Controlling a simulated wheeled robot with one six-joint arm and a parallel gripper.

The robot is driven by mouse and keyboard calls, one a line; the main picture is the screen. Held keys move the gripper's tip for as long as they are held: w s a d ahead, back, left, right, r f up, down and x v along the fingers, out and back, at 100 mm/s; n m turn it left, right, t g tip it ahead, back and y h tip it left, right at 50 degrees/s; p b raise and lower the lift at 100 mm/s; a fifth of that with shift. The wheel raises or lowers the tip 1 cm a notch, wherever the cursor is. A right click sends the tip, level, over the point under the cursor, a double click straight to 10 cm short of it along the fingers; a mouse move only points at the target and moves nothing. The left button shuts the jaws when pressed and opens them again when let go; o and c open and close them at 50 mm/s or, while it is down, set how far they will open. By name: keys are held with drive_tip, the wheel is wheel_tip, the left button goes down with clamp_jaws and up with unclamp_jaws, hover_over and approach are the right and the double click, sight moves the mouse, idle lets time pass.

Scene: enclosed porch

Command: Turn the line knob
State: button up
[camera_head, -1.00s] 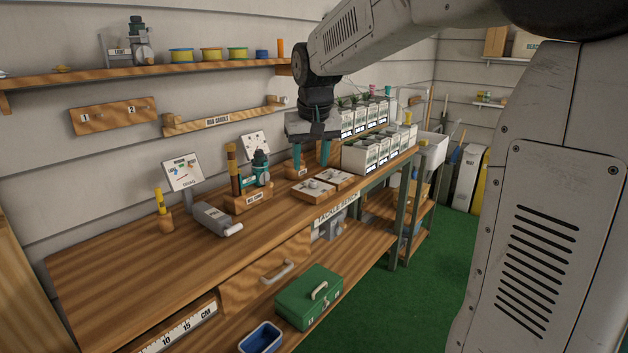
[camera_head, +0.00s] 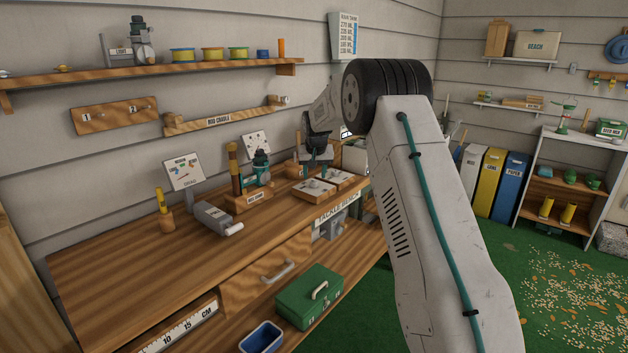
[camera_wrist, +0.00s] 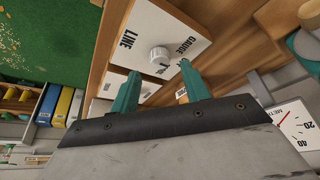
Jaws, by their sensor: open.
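In the wrist view my gripper (camera_wrist: 160,87) is open. Its two teal fingers lie on either side of the knob's position in the picture, with the knob past their tips and apparently untouched. In the head view my gripper (camera_head: 318,168) is above the bench by two white-topped wooden boxes, the nearer one (camera_head: 312,192) and the farther one (camera_head: 336,177). The knob is too small there to place surely.
A dial with a red needle (camera_wrist: 294,122) is at the right in the wrist view. A green toolbox (camera_head: 310,295) sits below. Green floor lies right.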

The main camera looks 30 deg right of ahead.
sight(314, 181)
drive_tip(key=shift+x, duration=1.75)
drive_tip(key=shift+c, duration=0.3)
drive_tip(key=c, duration=0.9)
